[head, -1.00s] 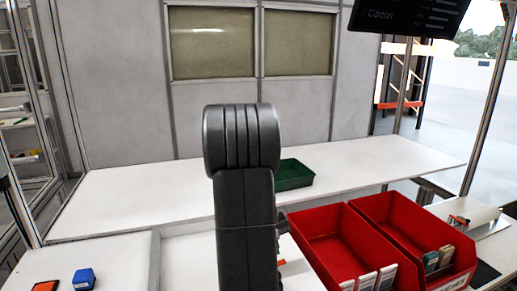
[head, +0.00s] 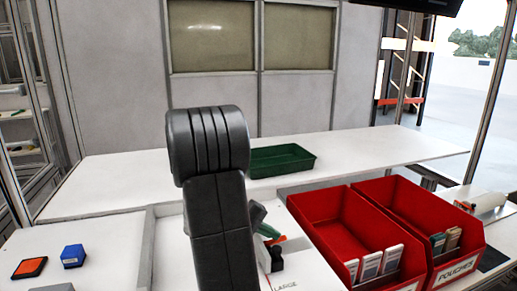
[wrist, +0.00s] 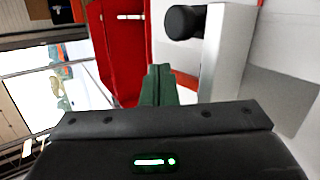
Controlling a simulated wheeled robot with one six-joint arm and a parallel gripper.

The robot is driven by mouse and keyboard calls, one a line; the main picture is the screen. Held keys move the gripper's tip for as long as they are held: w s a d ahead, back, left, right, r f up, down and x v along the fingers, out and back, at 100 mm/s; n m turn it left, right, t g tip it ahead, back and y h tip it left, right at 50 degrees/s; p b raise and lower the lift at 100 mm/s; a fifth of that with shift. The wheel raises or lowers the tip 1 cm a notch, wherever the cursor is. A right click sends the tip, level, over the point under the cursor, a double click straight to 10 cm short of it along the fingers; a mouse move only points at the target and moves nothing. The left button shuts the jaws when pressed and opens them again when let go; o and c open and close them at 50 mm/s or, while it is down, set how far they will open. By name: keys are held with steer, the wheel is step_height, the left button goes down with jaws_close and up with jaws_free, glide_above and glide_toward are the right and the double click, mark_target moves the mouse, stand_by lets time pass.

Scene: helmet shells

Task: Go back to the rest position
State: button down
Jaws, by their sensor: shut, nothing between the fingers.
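My gripper (wrist: 160,84) shows in the wrist view as two dark green fingers pressed together at the lower middle. It is shut and empty. My dark arm stands upright in the middle of the head view and hides most of the gripper there. In the wrist view the fingers point toward a red bin (wrist: 123,45) and a pale block (wrist: 222,60) with a black knob (wrist: 184,22); I cannot tell how far off these are.
Two red bins (head: 316,212) (head: 410,203) holding upright cards stand at right. A green tray (head: 283,160) lies on the white bench (head: 120,172). An orange pad (head: 30,267) and a blue block (head: 72,256) lie at lower left.

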mark_target(259, 238)
steer(key=shift+w+a+f+t+h+b, duration=0.2)
steer(key=shift+a+t+h+b, duration=0.35)
steer(key=shift+h+b, duration=0.25)
steer(key=shift+w+a+r+t+h+b, duration=0.1)
steer(key=shift+a+r+t+h+b, duration=0.1)
steer(key=shift+a+t+h+b, duration=0.25)
steer(key=shift+w+a+r+t+h+b, duration=0.15)
steer(key=shift+a+t+h+b, duration=0.15)
steer(key=shift+a+b, duration=0.25)
steer(key=shift+s+a+r+t+h, duration=0.15)
steer(key=shift+a+t+h, duration=0.15)
steer(key=shift+h, duration=0.15)
steer(key=shift+d, duration=0.1)
